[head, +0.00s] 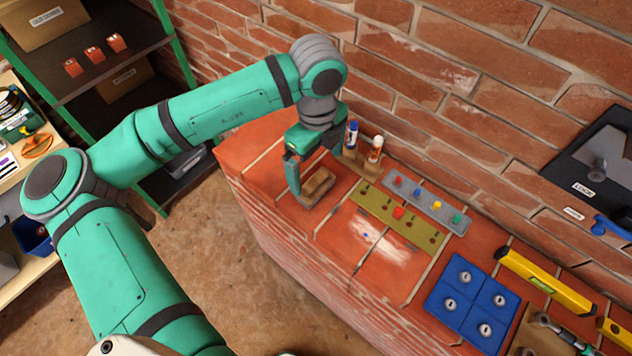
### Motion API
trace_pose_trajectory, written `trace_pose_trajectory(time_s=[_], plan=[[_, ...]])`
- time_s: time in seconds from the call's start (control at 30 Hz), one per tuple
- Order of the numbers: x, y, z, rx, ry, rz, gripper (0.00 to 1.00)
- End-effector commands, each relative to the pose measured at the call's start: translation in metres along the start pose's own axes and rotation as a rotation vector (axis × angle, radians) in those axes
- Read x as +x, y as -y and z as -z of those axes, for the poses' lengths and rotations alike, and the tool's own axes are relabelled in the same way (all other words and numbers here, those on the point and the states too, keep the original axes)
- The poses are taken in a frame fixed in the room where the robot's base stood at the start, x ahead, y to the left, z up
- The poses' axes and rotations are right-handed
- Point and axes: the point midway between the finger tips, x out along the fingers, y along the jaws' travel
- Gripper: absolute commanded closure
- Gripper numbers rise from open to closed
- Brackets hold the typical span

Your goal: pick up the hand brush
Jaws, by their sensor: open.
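A brown, wooden-looking block with a darker edge (318,187), which appears to be the hand brush, lies near the left end of the red brick ledge. My gripper (314,180) points down over it. One finger shows on the brush's left side. The other finger is at the upper right, partly hidden by the gripper body. The jaws are apart, and the brush appears to rest on the ledge. I cannot tell whether either finger touches it.
Right of the gripper stand a holder (361,163) with two bottles, an olive strip (385,217) and a grey strip with coloured knobs (418,197). Farther right are a blue panel (471,302) and a yellow level (545,281). The brick wall (450,70) rises behind.

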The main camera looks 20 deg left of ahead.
Motion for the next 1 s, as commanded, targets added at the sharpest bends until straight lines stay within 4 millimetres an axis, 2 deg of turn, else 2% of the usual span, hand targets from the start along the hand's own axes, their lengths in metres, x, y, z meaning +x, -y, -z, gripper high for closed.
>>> trace_pose_trajectory(time_s=[0.27,0.6,0.9,0.97,1.0], plan=[[0.020,0.000,-0.001,-0.002,0.001,-0.001,0.00],[0.062,0.005,-0.001,0.001,0.001,-0.001,0.00],[0.067,0.005,-0.001,0.001,0.000,0.000,0.00],[0.067,0.005,-0.001,0.001,0.000,0.000,0.12],[0.067,0.005,-0.001,0.002,0.000,0.000,0.21]])
